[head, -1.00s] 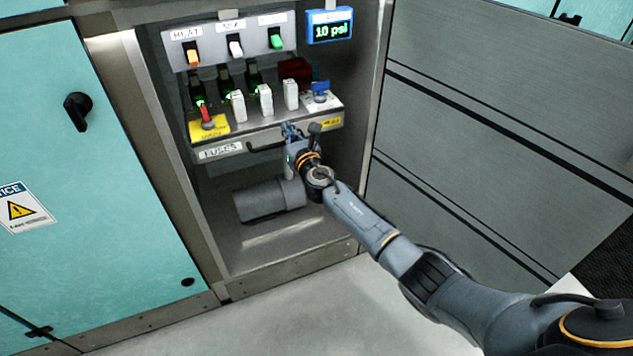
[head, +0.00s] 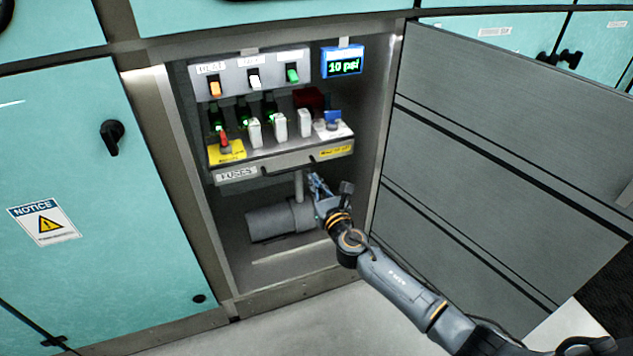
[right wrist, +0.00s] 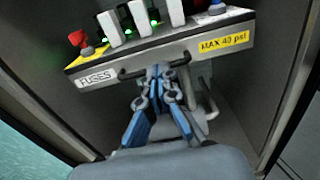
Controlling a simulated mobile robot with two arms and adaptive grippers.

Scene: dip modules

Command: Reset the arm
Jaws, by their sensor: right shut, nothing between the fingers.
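My right arm reaches into the open cabinet from the lower right. Its gripper (head: 316,182) is shut and empty, just below and in front of the drawer labelled FUSES (head: 285,164). In the right wrist view the blue-and-grey fingers of the gripper (right wrist: 158,75) are together and overlap the dark drawer handle (right wrist: 182,60) in the picture; I cannot tell whether they touch it. The drawer front also shows in the right wrist view (right wrist: 140,62). My left gripper is not in view.
White fuses (head: 279,125), a red knob (head: 225,143) and a blue valve (head: 333,117) stand above the drawer. A switch panel (head: 250,76) and a 10 psi display (head: 343,62) hang higher. A grey cylinder (head: 270,220) lies below. The open door (head: 500,150) bounds the right.

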